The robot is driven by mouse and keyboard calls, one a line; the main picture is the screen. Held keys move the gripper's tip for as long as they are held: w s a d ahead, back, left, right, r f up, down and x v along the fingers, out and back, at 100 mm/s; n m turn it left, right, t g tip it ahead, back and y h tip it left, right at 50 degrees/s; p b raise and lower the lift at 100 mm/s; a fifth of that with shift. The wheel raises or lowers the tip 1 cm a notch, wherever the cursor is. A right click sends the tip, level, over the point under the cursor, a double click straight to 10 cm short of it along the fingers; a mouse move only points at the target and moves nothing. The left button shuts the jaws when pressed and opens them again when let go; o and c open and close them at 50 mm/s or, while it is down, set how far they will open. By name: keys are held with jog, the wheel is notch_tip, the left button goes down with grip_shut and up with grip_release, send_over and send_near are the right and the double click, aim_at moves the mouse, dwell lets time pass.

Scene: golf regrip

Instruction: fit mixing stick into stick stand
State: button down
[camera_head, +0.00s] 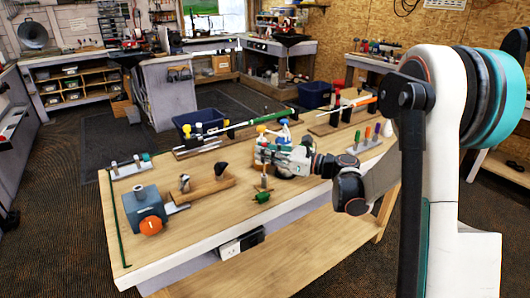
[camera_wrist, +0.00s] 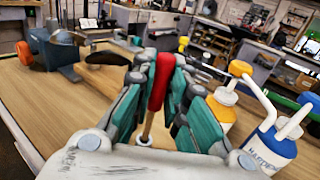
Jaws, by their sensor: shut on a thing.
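My gripper (camera_wrist: 160,92) is shut on the red handle of a stick, taken to be the mixing stick (camera_wrist: 159,76). Its thin pale shaft points down between the fingers, close to upright, towards a small white ring (camera_wrist: 143,142). In the head view my gripper (camera_head: 262,157) is over the front right part of the bench. A thin tan piece (camera_head: 264,180) shows beneath it, with a small dark base at its foot. I cannot tell whether this is the stick stand, or whether the shaft is in anything.
White bottles with yellow and blue parts (camera_wrist: 270,145) stand close right of my gripper in the wrist view. A grey rack (camera_head: 365,146) holds upright coloured handles. A blue vise (camera_head: 145,206) and wooden block (camera_head: 208,187) stand left.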

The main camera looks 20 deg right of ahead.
jog(key=shift+f+b, duration=1.05)
jog(key=shift+f, duration=0.3)
jog(key=c, duration=1.5)
grip_release()
jog(key=v, duration=1.2)
